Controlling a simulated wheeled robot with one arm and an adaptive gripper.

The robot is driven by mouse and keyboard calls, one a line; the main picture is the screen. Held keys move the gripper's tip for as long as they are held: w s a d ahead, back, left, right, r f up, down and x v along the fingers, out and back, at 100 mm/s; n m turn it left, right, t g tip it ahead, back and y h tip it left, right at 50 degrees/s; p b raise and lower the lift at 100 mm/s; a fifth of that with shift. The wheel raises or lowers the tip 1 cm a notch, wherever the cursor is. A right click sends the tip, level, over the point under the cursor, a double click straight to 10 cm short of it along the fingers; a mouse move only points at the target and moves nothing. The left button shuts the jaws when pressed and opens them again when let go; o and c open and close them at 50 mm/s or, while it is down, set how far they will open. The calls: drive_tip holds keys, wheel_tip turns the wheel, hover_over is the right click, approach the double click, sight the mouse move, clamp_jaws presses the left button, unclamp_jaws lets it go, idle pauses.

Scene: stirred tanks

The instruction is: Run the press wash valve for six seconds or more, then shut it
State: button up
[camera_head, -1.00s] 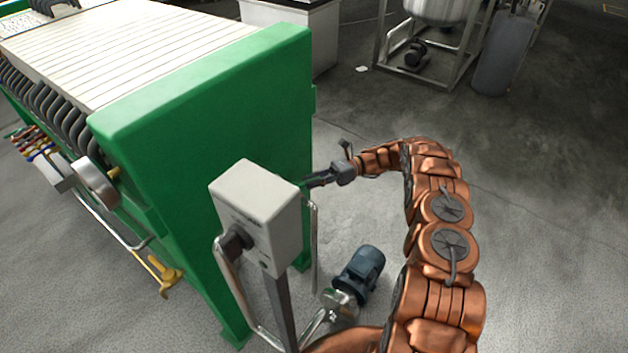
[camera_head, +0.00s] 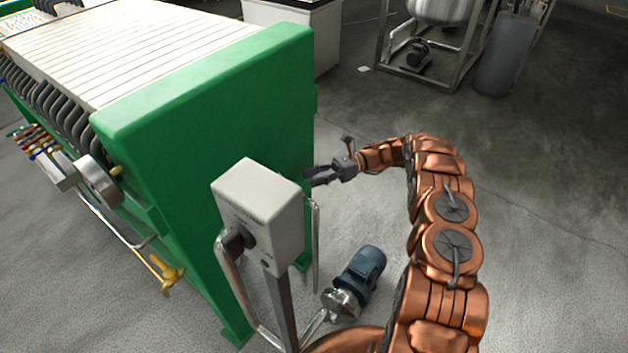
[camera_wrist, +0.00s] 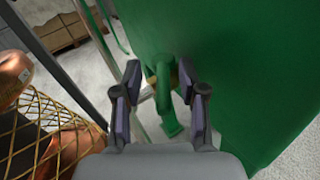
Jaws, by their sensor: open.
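In the wrist view a valve with a green lever (camera_wrist: 170,120) and a brass-coloured body sits against the green press end. My gripper (camera_wrist: 159,74) is open, with one finger on each side of this valve. I cannot tell whether either finger touches it. In the head view my gripper (camera_head: 312,177) is beside the right face of the filter press (camera_head: 200,130), behind the control box. The green-lever valve cannot be made out there. Whether water runs is not visible.
A grey control box (camera_head: 262,212) on a post stands in front of the press, with bent metal pipes beside it. A blue pump motor (camera_head: 362,268) is on the floor. A yellow valve (camera_head: 168,272) hangs at the press's left. Floor at right is open.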

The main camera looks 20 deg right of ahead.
drive_tip(key=shift+r, duration=4.3)
